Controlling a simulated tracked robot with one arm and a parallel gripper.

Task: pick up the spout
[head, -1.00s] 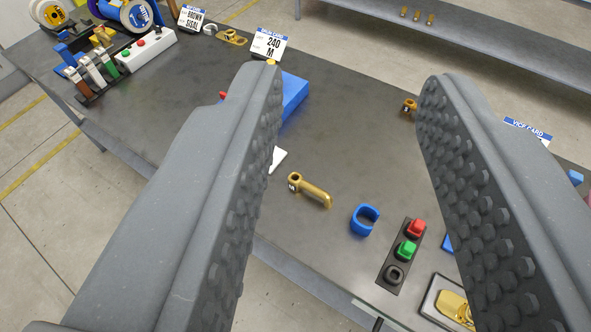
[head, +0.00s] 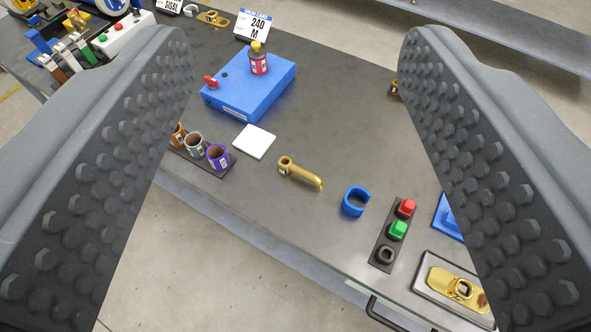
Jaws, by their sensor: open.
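The spout is most likely the brass, bent tube (head: 301,174) lying on the dark table, with a round collar at its left end and its tip pointing down to the right. My gripper (head: 297,60) is open, with its two grey studded fingers wide apart at the left and right of the picture. The brass tube shows in the gap between them, farther off than the fingers. Nothing is held. The fingers hide parts of the table at both sides.
A white square (head: 254,142) and a blue box (head: 250,83) with a red can lie behind. Cups (head: 217,156) stand left of the tube. A blue ring (head: 355,201), a button strip (head: 391,238) and a brass fitting on a plate (head: 459,288) lie right. The table's front edge is close.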

